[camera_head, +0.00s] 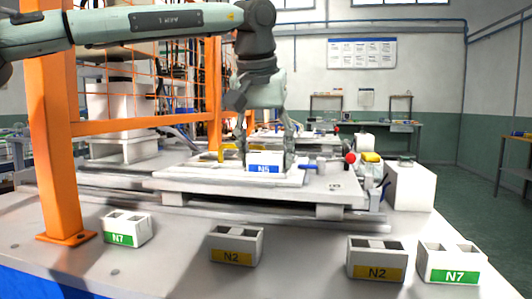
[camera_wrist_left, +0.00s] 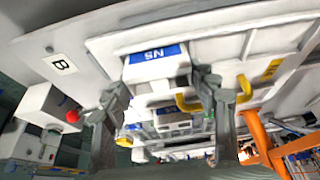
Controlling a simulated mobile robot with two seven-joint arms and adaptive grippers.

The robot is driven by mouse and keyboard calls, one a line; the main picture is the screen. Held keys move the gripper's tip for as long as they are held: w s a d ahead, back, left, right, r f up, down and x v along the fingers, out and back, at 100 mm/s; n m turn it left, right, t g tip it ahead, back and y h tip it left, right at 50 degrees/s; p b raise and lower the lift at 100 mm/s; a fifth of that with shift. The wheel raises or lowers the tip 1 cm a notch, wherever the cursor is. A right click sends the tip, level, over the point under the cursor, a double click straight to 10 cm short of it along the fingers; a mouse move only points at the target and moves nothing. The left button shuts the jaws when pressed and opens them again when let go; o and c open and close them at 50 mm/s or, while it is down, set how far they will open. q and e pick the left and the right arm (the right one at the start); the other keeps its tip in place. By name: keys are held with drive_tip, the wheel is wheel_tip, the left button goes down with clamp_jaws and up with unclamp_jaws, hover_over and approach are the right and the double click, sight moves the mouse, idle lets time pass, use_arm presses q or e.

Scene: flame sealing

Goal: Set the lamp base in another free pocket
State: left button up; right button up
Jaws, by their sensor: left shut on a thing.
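The lamp base is a white block with a blue N5 label (camera_head: 264,169), on or just above the raised white plate (camera_head: 190,178); I cannot tell if it touches. My left gripper (camera_head: 266,158) points down with one finger on each side of this block and is shut on it. In the left wrist view the N5 block (camera_wrist_left: 155,66) shows between the fingertips (camera_wrist_left: 163,82). The pockets under and behind the block are mostly hidden. My right gripper is not in view.
White two-hole blocks stand on the front table: N7 (camera_head: 126,229) at left, N2 (camera_head: 235,246), another N2 (camera_head: 376,259) and a green-labelled N7 (camera_head: 451,263). A yellow handle (camera_head: 227,152) and a red knob (camera_head: 350,158) flank the plate. An orange post (camera_head: 55,130) rises at left.

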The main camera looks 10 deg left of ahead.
use_arm(q)
drive_tip(key=o, duration=1.2)
drive_tip(key=shift+c, duration=0.2)
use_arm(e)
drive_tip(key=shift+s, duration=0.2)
use_arm(q)
drive_tip(key=shift+r, duration=0.25)
drive_tip(key=p+v, duration=0.1)
drive_tip(key=v, duration=1)
drive_tip(key=shift+s+r, duration=0.15)
drive_tip(key=shift+r, duration=0.2)
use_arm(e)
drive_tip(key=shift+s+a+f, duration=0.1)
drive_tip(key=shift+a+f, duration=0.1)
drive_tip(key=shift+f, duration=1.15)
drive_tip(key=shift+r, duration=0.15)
